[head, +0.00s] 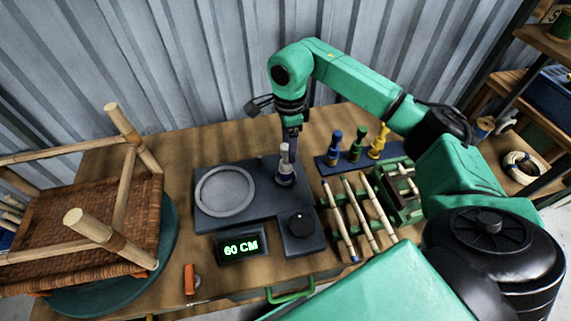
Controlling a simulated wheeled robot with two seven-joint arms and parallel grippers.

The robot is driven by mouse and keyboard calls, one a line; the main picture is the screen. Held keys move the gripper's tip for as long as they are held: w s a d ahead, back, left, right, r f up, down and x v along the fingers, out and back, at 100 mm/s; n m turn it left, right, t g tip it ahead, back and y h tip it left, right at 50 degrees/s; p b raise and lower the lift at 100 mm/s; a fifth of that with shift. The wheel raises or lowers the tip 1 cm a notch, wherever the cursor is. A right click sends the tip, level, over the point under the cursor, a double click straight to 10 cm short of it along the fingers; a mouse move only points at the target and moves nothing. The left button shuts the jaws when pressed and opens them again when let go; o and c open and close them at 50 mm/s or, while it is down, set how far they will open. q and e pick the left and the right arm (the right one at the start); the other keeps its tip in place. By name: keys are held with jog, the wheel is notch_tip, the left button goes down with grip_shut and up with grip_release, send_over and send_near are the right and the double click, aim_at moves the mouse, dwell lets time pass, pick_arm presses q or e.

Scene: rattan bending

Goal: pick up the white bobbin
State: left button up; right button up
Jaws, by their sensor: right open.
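The white bobbin (285,156) stands upright at the back right of the dark grey device (250,211), on a small round base. My right gripper (291,143) points down from above, with its dark fingers right at the bobbin's top. It is open. The fingers overlap the top of the bobbin in this view, so I cannot tell whether they touch it or are around it. My left gripper is not in view.
A blue rack with blue, green and yellow bobbins (356,148) stands to the right. Several pale rods (361,217) lie on a green-ended holder in front of it. A round plate (225,191), a knob (300,224) and a "60 CM" display (241,246) are nearby. A rattan chair (90,215) fills the left.

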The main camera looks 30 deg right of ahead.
aim_at(286, 159)
jog(key=f+p, duration=0.1)
jog(key=f, duration=0.1)
jog(key=f+p, duration=0.1)
jog(key=f, duration=0.1)
jog(key=w+f+p, duration=0.1)
jog(key=f, duration=0.1)
jog(key=shift+a+f, duration=0.2)
jog(key=shift+f, duration=0.35)
grip_shut()
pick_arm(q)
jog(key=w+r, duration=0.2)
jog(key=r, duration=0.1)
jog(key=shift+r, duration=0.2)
pick_arm(e)
jog(key=shift+r, duration=0.15)
